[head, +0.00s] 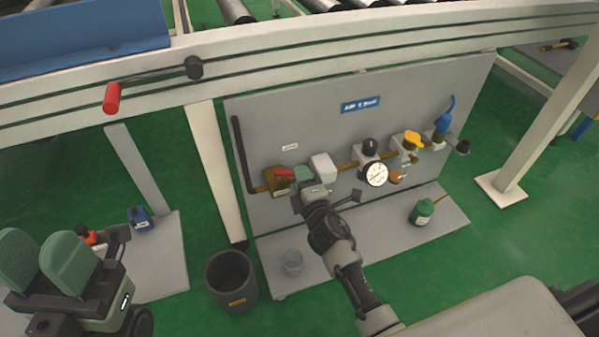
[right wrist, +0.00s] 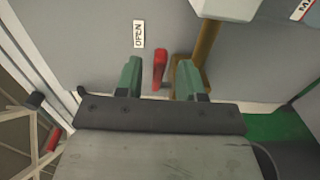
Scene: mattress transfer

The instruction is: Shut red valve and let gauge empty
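The red valve handle (head: 284,172) sits on a brass body at the left of the grey panel's pipe. In the right wrist view the red handle (right wrist: 159,67) stands between the two green fingers, with a gap on each side, near an OPEN label (right wrist: 139,33). My right gripper (right wrist: 159,78) is open at the handle; in the head view it (head: 296,175) partly covers the valve area. The round white gauge (head: 376,175) is right of the gripper; its reading is too small to tell. My left gripper (head: 42,250) is open and empty at lower left.
A white box (head: 323,167) is close to the right gripper. Yellow (head: 413,139) and blue (head: 443,122) handles are farther right. A clear cup (head: 292,262) and green bottle (head: 422,211) stand on the panel's base. A dark bin (head: 231,282) is left; a red-handled crank (head: 150,82) sticks out above.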

